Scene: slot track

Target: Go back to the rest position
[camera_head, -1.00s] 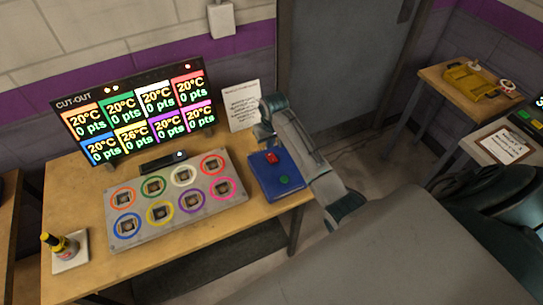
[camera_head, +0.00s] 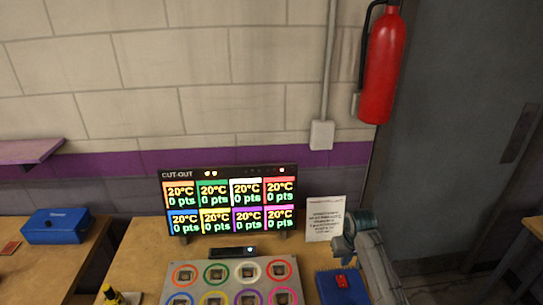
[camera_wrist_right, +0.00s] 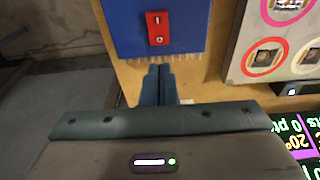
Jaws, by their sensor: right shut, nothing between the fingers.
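My right gripper (camera_head: 343,243) is in the head view, right of the sign and behind the blue box. In the right wrist view its two teal fingers (camera_wrist_right: 158,86) are together with nothing between them. They point at the near edge of the blue box (camera_wrist_right: 190,42), which has a red switch (camera_wrist_right: 157,28), and are apart from it as far as I can tell. The blue box (camera_head: 328,288) also shows at the bottom of the head view. My left gripper is not in view.
A slot panel (camera_head: 213,268) with coloured rings sits before a lit score display (camera_head: 231,204). A white sign (camera_head: 325,218) stands beside it. A blue case (camera_head: 56,226) lies on the left table. A red extinguisher (camera_head: 383,65) hangs by the door.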

